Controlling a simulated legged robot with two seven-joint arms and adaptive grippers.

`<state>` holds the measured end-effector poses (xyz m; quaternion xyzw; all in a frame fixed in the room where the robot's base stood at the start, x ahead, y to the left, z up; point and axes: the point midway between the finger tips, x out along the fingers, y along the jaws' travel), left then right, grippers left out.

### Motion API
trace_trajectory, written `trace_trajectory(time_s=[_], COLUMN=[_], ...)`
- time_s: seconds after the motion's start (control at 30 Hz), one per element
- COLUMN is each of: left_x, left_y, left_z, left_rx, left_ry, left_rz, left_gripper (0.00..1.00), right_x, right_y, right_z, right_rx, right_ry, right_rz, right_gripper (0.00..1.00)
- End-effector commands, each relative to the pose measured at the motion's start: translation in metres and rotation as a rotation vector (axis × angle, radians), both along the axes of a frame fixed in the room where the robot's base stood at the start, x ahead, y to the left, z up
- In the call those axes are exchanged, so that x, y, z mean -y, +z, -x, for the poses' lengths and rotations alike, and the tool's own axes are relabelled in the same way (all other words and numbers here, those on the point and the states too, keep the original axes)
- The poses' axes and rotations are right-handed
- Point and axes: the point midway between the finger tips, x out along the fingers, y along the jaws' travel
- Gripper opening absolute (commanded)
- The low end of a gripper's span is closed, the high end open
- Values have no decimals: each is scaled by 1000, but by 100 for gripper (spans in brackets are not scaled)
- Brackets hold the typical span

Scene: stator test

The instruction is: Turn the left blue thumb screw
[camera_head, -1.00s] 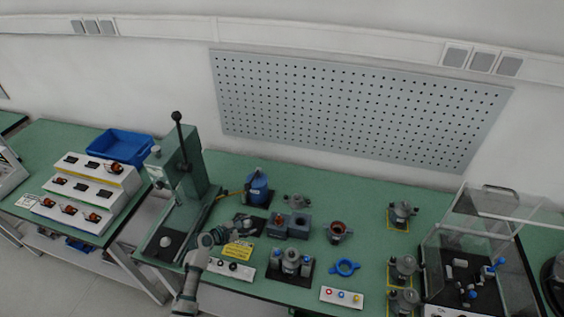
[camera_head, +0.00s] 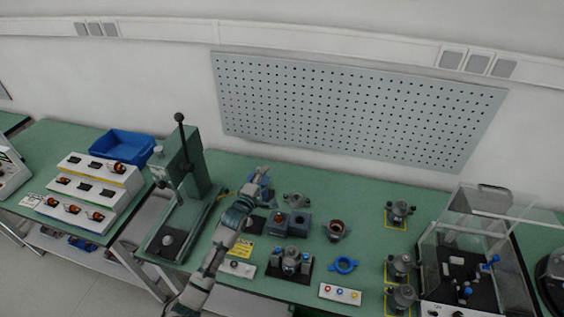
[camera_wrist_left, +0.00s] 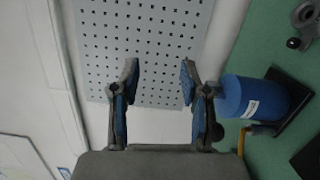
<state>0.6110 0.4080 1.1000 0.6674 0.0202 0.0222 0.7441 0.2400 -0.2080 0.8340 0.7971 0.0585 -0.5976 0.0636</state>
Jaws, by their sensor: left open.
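Small blue thumb screws show on the left (camera_head: 277,254) and right (camera_head: 306,264) of a grey fixture on a black plate (camera_head: 290,263) near the front of the bench. Other blue knobs (camera_head: 494,259) show inside the clear-walled box at the right, and they are too small to make out well. My left gripper (camera_head: 261,176) is beyond the fixture, above the back of the bench beside a blue cylinder. In the left wrist view the gripper (camera_wrist_left: 158,82) is open and empty, its fingers facing the perforated panel. My right gripper is not in view.
The blue cylinder (camera_wrist_left: 252,97) stands just right of the open fingers in the left wrist view. A green lever press (camera_head: 182,190) stands to the left. A blue ring (camera_head: 344,265) and a button panel (camera_head: 340,293) lie right of the fixture.

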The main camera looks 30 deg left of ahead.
Motion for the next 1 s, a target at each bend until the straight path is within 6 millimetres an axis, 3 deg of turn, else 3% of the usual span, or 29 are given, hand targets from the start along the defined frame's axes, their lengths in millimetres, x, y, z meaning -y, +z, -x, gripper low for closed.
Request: trace_trajectory(time_s=[0.3, 0.5, 1.0], left_x=[33, 53, 64], left_y=[61, 87, 99], left_z=[-11, -12, -12], left_rx=[181, 267, 311], left_ry=[-40, -68, -85], left_rz=[-201, -297, -344], left_gripper=[45, 45, 45], right_x=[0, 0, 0], right_y=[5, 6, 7], right_z=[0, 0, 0], right_rx=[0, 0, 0], right_ry=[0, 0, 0], right_rz=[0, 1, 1], right_gripper=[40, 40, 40])
